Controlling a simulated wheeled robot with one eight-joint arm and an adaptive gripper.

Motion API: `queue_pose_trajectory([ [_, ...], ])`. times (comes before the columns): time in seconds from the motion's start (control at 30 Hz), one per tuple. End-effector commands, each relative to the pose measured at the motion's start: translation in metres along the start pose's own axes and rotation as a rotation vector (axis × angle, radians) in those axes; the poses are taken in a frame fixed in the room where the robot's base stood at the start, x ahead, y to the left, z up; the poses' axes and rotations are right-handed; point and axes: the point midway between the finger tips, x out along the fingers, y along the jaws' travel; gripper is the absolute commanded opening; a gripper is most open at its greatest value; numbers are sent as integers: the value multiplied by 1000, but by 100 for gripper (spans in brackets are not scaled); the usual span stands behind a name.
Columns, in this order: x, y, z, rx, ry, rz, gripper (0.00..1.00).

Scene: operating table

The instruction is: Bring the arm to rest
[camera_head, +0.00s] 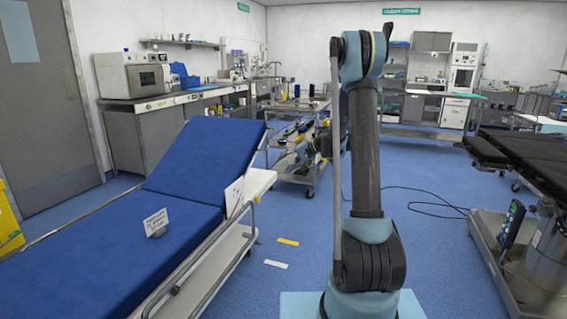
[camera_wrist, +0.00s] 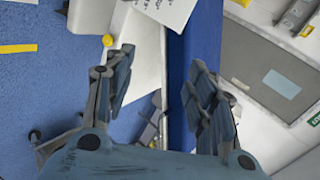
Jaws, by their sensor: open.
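My arm (camera_head: 365,150) rises upright from its base in the middle of the head view and bends at the top. Its far end is mostly hidden behind the upright link in that view. In the wrist view my gripper (camera_wrist: 158,80) has its two dark jointed fingers spread wide, with nothing held between them. Behind the fingers, the wrist view shows the blue bed edge (camera_wrist: 208,35), a white surface (camera_wrist: 140,50) and part of a paper sign (camera_wrist: 170,8).
A blue bed (camera_head: 90,255) with a raised back and a small sign (camera_head: 156,222) stands at left. A dark operating table (camera_head: 535,150) stands at right. A metal cart (camera_head: 300,176) is behind my arm. Cable lies on the floor (camera_head: 440,180), which is otherwise open right of my arm.

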Motion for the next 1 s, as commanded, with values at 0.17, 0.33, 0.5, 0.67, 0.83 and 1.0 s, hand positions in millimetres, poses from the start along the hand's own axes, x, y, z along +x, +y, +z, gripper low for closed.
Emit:
queue_pose_trajectory([
  [0.17, -33, -15, 33, -23, -8, 75, 51],
  [0.33, -62, -23, 66, -46, -14, 148, 51],
  [0.5, -90, -28, 101, -67, -21, 220, 51],
  [0.67, -116, -28, 136, -88, -28, 288, 51],
  [0.83, -142, -24, 175, -108, -35, 361, 51],
  [1.0, -166, -16, 215, -129, -43, 434, 51],
])
